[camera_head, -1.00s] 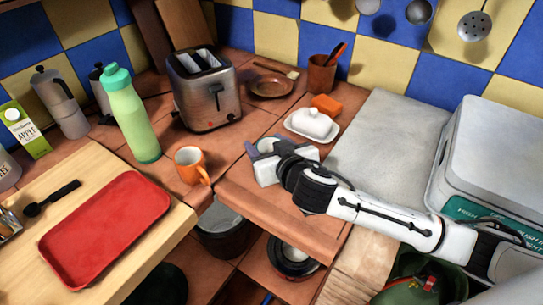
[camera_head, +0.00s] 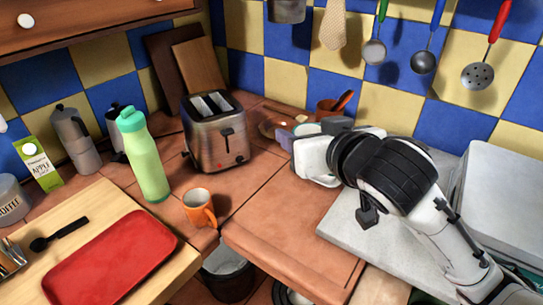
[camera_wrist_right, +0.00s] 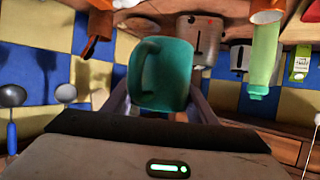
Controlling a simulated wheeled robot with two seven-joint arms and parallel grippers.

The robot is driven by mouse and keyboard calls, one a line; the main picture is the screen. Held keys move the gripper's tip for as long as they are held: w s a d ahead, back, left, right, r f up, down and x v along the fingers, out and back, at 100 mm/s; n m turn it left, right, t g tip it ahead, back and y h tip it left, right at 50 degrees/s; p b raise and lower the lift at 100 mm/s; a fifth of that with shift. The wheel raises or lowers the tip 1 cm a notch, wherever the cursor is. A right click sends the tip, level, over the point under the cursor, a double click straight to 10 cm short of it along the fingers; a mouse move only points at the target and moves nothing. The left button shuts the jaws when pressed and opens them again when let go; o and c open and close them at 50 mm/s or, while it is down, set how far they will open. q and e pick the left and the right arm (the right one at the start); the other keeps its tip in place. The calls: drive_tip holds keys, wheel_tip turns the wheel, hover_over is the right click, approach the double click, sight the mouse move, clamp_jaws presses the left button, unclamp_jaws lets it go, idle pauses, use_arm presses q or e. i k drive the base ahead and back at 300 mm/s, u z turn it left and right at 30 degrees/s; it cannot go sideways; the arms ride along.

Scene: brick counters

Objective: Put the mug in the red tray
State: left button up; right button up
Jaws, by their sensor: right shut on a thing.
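My right gripper (camera_head: 306,134) is raised over the counter near the toaster, shut on a teal mug (camera_head: 304,128). Its body hides most of the mug in the head view. The right wrist view shows the teal mug (camera_wrist_right: 165,72) between the two fingers, with its handle toward the camera. The red tray (camera_head: 115,258) lies empty on the light wooden board at the lower left, well away from the gripper. An orange mug (camera_head: 198,207) stands on the tiled counter between the tray and my right arm. My left gripper is not in view.
A green bottle (camera_head: 146,160) stands behind the tray, and a steel toaster (camera_head: 214,135) is right of it. A black spoon (camera_head: 58,235) lies beside the tray. An apple carton (camera_head: 38,163) and a moka pot (camera_head: 75,140) stand at left. Utensils hang at the back wall.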

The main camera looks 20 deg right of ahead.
sight(145, 246)
drive_tip(key=u, duration=1.1)
drive_tip(key=k, duration=0.4)
drive_tip(key=u, duration=0.1)
